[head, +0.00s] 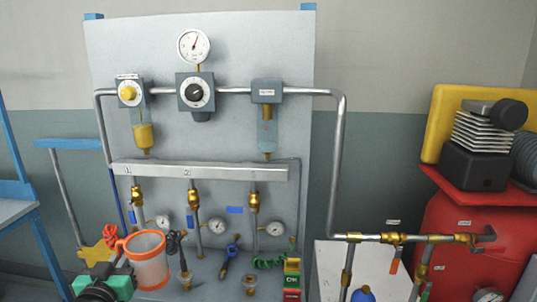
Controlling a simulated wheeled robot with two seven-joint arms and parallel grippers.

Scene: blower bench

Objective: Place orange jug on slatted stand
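The orange jug (147,262) stands upright at the lower left of the head view, in front of the grey panel. It has an orange rim, a pale see-through body with an orange band, and its handle on the left side. It looks empty, but I cannot be sure. No slatted stand can be clearly made out in this view.
Pipes and gauges fill the panel (240,130). A red tank (465,240) stands right.

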